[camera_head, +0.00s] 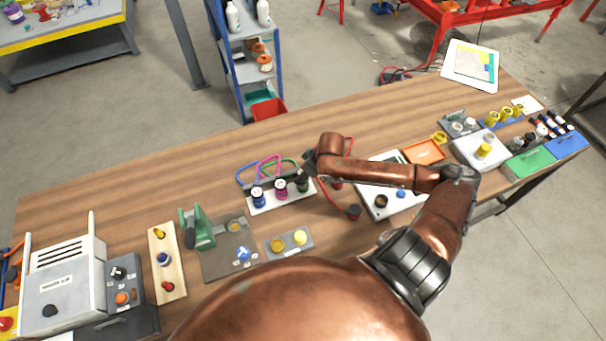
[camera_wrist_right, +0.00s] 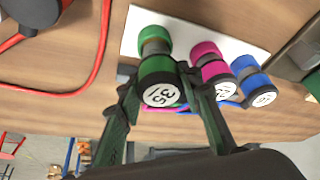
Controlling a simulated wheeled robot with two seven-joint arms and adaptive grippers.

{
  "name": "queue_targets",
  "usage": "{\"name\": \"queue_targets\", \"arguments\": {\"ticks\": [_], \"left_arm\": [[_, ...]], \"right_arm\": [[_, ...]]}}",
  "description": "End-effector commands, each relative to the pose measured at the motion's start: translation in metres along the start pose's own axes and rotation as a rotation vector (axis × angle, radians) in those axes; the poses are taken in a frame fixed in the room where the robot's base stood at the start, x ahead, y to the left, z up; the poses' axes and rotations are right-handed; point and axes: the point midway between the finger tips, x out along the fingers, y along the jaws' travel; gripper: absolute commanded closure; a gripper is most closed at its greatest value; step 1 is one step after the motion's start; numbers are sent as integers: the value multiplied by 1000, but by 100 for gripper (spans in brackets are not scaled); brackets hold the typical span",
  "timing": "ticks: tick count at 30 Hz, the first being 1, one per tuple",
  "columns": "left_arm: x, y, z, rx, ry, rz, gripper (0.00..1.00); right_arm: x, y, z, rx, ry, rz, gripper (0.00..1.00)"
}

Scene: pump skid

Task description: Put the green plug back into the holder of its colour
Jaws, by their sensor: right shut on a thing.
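My right gripper (camera_wrist_right: 165,105) is shut on the green plug (camera_wrist_right: 157,70), which has a white end label. I cannot tell how deep the plug is in. In the head view, the right gripper (camera_head: 309,164) and dark green plug (camera_head: 302,183) are at the right end of the white holder board (camera_head: 288,202). The pink plug (camera_head: 280,187) and blue plug (camera_head: 258,195) stand beside it. My left gripper is out of view.
Blue, pink and green cable loops (camera_head: 262,168) lie behind the board. A red cable (camera_head: 328,200) and a white panel (camera_head: 378,208) lie to the right. A grey tray with yellow caps (camera_head: 289,243) is in front. Wood behind the loops is clear.

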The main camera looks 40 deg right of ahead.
Motion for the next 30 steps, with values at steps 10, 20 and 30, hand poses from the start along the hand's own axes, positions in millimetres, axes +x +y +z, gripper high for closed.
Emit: {"name": "queue_targets", "arguments": {"ticks": [10,20,30], "left_arm": [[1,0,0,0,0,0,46],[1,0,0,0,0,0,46],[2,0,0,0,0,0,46]], "right_arm": [[6,0,3,0,0,0,96],[12,0,5,1,-1,0,96],[18,0,8,0,0,0,96]]}}
